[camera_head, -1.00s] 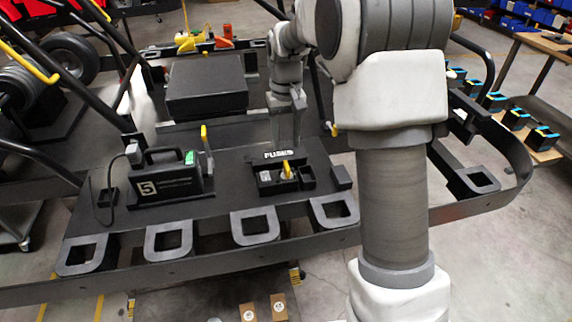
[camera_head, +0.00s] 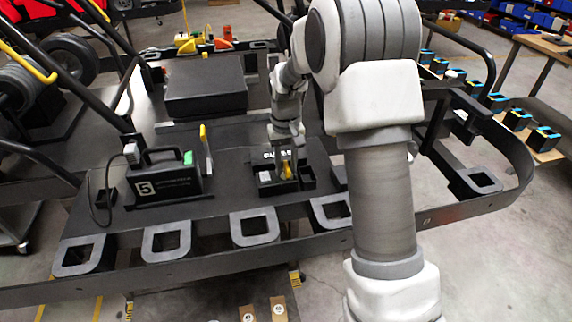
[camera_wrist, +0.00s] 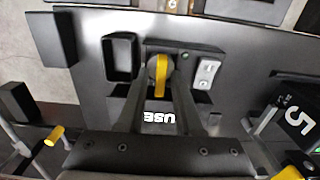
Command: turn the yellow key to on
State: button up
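The yellow key (camera_head: 287,170) stands on a dark switch box on the black panel of the kart. In the wrist view the yellow key (camera_wrist: 162,75) lies along the picture's vertical, on a round base. A small green dot (camera_wrist: 185,57) is right of it. My gripper (camera_head: 284,161) is low over the box at the key. In the wrist view its two dark fingers (camera_wrist: 160,88) are apart, one on each side of the key, with gaps visible. Contact is not visible. Part of the box is hidden behind the gripper.
An open black bin (camera_wrist: 121,57) and a grey plate (camera_wrist: 207,72) flank the key. Square holders (camera_head: 255,226) line the front edge.

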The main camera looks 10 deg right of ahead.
grip_shut()
jog(key=shift+o, duration=1.6)
grip_release()
